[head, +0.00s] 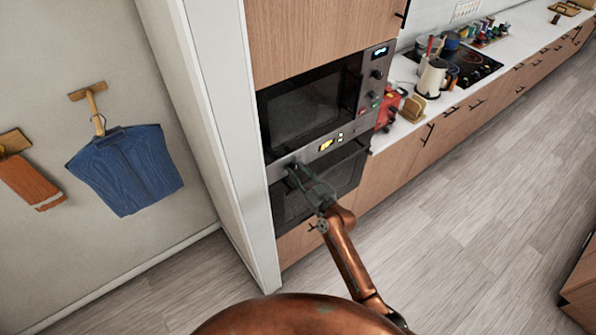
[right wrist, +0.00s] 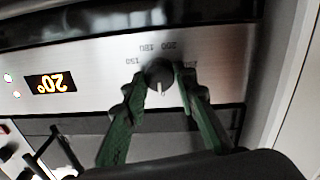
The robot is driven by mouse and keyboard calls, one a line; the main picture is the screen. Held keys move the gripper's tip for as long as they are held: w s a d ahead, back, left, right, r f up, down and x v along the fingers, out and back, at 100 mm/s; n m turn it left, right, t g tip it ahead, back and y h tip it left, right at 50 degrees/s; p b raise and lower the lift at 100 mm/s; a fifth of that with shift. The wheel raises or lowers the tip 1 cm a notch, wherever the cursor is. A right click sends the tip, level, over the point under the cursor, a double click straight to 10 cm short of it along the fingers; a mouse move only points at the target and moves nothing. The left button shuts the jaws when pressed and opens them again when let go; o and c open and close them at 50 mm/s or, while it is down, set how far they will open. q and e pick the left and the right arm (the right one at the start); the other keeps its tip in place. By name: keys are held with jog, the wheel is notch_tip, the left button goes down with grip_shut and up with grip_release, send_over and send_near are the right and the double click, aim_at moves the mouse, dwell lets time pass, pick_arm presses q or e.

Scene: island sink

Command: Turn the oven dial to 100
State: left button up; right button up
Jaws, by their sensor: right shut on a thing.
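The oven (head: 345,172) is built into the tall cabinet, below a microwave. Its steel panel has a lit display (right wrist: 50,84) that reads 20° and also shows in the head view (head: 326,145). The dark round oven dial (right wrist: 158,74) has a white mark pointing down in the right wrist view. Printed numbers such as 150, 180 and 200 ring its upper side. My right gripper (head: 293,170) is at the panel's left end, its green fingers shut on the dial from both sides. It hides most of the dial in the head view. My left gripper is out of view.
The microwave (head: 305,108) with its own knobs sits just above. A white side panel (head: 215,120) stands close to the left. A counter with a red appliance (head: 388,108), a kettle (head: 433,78) and a hob runs to the right. The floor in front is clear.

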jog(key=m+p, duration=0.1)
jog(key=m, duration=0.4)
jog(key=shift+r+m, duration=0.1)
jog(key=shift+m, duration=0.3)
jog(key=m, duration=0.4)
jog(key=shift+d+m+g, duration=0.1)
jog(key=shift+m+g, duration=0.2)
jog(key=shift+m, duration=0.1)
jog(key=shift+m+p, duration=0.3)
jog(key=o, duration=1.2)
jog(key=shift+c, duration=0.2)
